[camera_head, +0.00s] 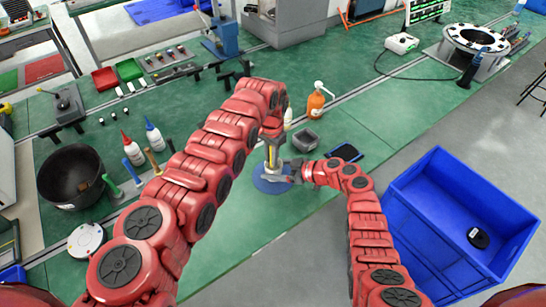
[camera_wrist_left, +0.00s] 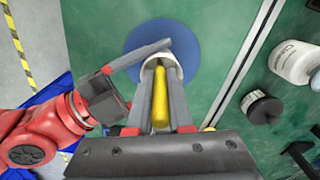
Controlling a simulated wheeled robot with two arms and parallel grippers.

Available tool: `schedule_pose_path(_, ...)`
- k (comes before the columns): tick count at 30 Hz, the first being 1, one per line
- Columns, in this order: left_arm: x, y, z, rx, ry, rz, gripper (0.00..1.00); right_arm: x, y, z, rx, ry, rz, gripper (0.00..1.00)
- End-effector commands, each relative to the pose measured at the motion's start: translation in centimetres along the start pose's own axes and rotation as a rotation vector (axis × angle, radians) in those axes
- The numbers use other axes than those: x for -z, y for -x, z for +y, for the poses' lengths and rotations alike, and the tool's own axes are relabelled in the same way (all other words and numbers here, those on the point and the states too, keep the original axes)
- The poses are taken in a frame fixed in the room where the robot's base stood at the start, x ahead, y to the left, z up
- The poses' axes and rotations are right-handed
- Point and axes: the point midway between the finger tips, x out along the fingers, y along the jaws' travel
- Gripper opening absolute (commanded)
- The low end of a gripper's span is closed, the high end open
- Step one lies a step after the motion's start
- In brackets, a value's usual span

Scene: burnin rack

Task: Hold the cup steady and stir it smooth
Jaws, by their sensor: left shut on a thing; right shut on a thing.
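The cup (camera_wrist_left: 176,72) is pale and stands on a round blue mat (camera_wrist_left: 190,45); in the head view the mat (camera_head: 263,186) is partly hidden by my grippers. My left gripper (camera_head: 272,152) is above the cup, shut on a stirrer with a yellow handle (camera_wrist_left: 160,95). The handle lies between its fingers in the left wrist view, and its lower end reaches into the cup's mouth. My right gripper (camera_head: 285,174) comes from the right at cup height, shut on the cup. A dark finger of it (camera_wrist_left: 142,60) runs beside the cup's rim. The cup's contents are hidden.
A blue crate (camera_head: 450,215) is at the right. A black bowl (camera_head: 70,178) and glue bottles (camera_head: 132,150) are at the left.

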Motion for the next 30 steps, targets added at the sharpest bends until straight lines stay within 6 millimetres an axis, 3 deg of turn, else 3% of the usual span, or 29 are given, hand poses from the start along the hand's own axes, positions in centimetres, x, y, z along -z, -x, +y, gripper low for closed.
schedule_pose_path(8,0.4,0.6,0.6,0.0,-0.001,0.002,0.0,0.0,0.0,0.0,0.0,0.0,0.0,0.16)
schedule_pose_path(30,0.4,7.0,0.6,0.0,-0.001,0.002,0.0,0.0,0.0,0.0,0.0,0.0,0.0,0.16)
